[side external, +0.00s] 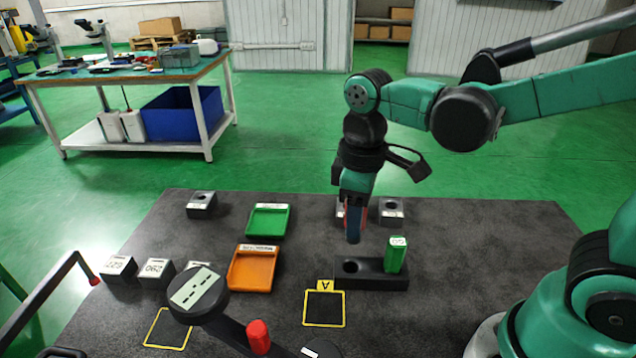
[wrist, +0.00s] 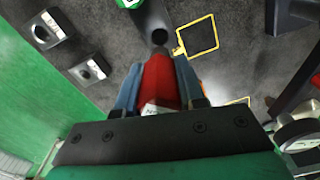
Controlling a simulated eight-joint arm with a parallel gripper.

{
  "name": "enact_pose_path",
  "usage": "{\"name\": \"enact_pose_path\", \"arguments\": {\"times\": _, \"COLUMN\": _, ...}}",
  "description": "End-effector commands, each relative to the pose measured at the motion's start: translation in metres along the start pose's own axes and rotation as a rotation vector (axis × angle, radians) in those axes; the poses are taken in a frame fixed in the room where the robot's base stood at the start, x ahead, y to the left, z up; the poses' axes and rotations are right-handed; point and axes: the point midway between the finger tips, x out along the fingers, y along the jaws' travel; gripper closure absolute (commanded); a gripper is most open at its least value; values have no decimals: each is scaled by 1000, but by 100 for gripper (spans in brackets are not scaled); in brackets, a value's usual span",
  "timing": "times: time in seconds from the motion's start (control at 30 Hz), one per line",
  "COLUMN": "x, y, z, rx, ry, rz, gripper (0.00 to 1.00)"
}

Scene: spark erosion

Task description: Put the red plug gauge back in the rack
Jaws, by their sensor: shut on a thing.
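My gripper (side external: 357,205) points down and is shut on the red plug gauge (wrist: 158,82). In the wrist view the gauge's red body sits between the blue fingers; in the side view only a strip of red shows, with a dark lower end. The rack (side external: 372,282) is a low black block. A green plug gauge (side external: 397,256) stands upright at its right end, and the hole (side external: 350,266) at its left end is empty. In the side view the held gauge's lower end appears above this hole, apart from it. The depth between them is hard to judge.
A yellow square marked A (side external: 324,309) lies before the rack. An orange tray (side external: 253,269) and a green tray (side external: 269,220) lie left. Grey blocks with holes (side external: 392,209) stand behind. A black fixture with a red knob (side external: 258,336) is in front. The mat's right side is clear.

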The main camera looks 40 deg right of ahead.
Motion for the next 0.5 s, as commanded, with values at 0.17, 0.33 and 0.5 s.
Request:
{"name": "enact_pose_path", "arguments": {"times": 0.17, "x": 12, "y": 0, "z": 0, "rx": 2, "ry": 0, "rz": 0, "gripper": 100}}
{"name": "enact_pose_path", "arguments": {"times": 0.33, "x": 28, "y": 1, "z": 0, "rx": 3, "ry": 0, "rz": 0, "gripper": 100}}
{"name": "enact_pose_path", "arguments": {"times": 0.5, "x": 41, "y": 1, "z": 0, "rx": 4, "ry": 0, "rz": 0, "gripper": 100}}
